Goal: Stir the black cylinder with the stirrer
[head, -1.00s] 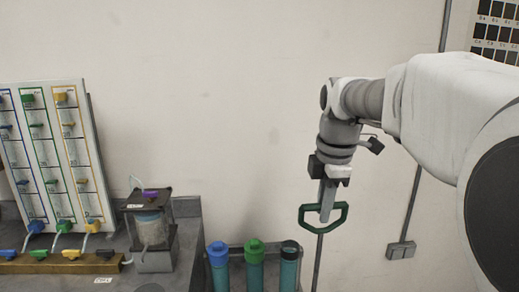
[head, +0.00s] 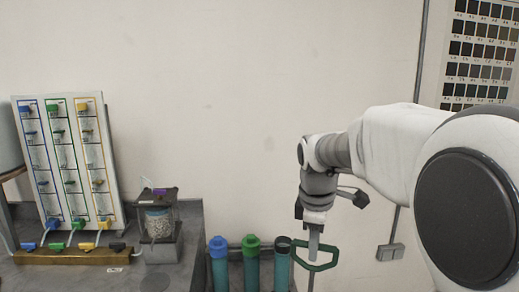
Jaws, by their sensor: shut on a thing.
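The stirrer has a green loop handle (head: 335,255) and a thin grey rod (head: 310,283) below it. My gripper (head: 314,246) points down and is shut on the handle. The rod hangs roughly upright and runs out of the bottom of the picture, so its lower end is hidden. The black cylinder (head: 283,265) is a teal tube with a black rim. It stands at the right end of a row, just left of the stirrer. The handle's left edge overlaps its rim in the picture; I cannot tell whether they touch.
A blue-topped tube (head: 219,265) and a green-topped tube (head: 251,265) stand left of the black one. A grey counter (head: 185,245) holds a caged jar (head: 159,225) and a white valve board (head: 68,165). A wall outlet (head: 389,252) is at right.

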